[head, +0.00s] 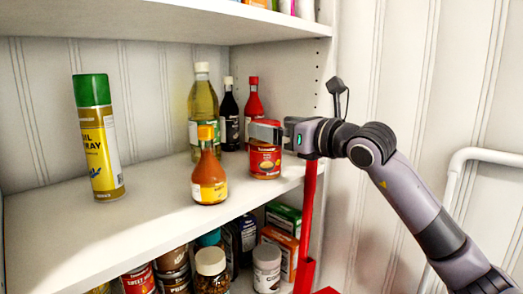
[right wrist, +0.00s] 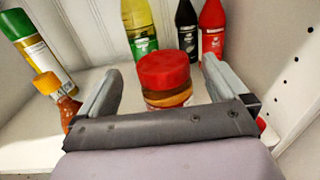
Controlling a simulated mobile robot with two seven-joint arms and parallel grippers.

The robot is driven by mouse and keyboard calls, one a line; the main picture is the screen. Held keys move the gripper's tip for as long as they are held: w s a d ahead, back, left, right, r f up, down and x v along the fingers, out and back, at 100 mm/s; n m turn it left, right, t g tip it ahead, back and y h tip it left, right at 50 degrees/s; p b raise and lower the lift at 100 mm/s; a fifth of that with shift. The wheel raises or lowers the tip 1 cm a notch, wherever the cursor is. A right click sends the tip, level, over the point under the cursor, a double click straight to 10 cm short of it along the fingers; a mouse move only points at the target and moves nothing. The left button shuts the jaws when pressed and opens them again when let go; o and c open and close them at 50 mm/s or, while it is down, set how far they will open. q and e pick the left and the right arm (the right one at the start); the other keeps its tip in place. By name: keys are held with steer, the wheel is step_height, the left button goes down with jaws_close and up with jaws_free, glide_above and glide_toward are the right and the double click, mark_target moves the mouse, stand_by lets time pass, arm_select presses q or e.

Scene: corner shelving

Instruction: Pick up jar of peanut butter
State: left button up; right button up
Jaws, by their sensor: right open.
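The jar of peanut butter (head: 264,162) stands upright near the front right of the upper shelf, with a red label in the head view. In the right wrist view the jar (right wrist: 165,78) shows a red lid and brown contents. My right gripper (head: 266,130) is at the jar's top in the head view and hides its lid. In the right wrist view my right gripper (right wrist: 160,88) is open, with one finger on each side of the jar. Gaps show between the fingers and the jar there. My left gripper is not in view.
An orange sauce bottle (head: 209,182) stands left of the jar. An oil bottle (head: 203,105), a dark bottle (head: 229,120) and a red bottle (head: 254,103) stand behind. A spray can (head: 98,140) stands far left. The shelf's side wall (right wrist: 294,85) is close on the right.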

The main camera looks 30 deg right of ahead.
mark_target(260, 121)
steer(key=p+x, duration=0.2)
steer(key=x, duration=0.3)
steer(key=shift+d, duration=0.1)
steer(key=shift+w+f+p, duration=0.15)
steer(key=shift+w+p, duration=0.15)
steer(key=shift+w, duration=0.15)
jaws_close()
